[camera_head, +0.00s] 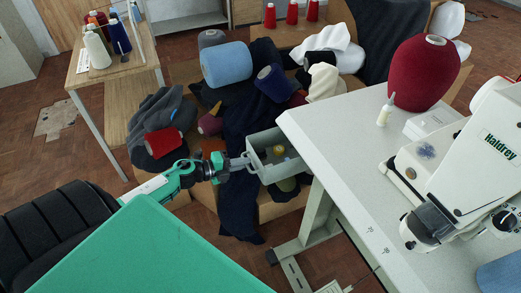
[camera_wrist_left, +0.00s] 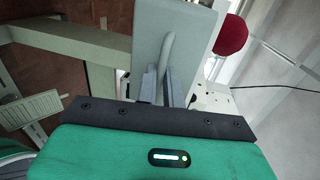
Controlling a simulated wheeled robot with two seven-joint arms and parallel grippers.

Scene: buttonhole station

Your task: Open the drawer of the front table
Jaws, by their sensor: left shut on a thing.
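The front table (camera_head: 330,135) has a pale top and carries a sewing machine. Its grey drawer (camera_head: 268,173) juts out from under the table's left edge, so its inside shows, with a small yellowish round thing (camera_head: 279,150) in it. My left gripper (camera_head: 243,163) reaches in from the left and is shut on the drawer's handle. In the left wrist view, the fingers (camera_wrist_left: 162,85) are on either side of the curved handle (camera_wrist_left: 167,55), in front of the grey drawer front (camera_wrist_left: 185,20). My right gripper is not in view.
The white sewing machine (camera_head: 460,165), a small bottle (camera_head: 386,111) and a big red yarn cone (camera_head: 425,72) stand on the table. Cones and dark cloth are heaped behind the drawer (camera_head: 235,110). A green panel (camera_head: 150,250) and a black padded seat (camera_head: 50,240) fill the lower left.

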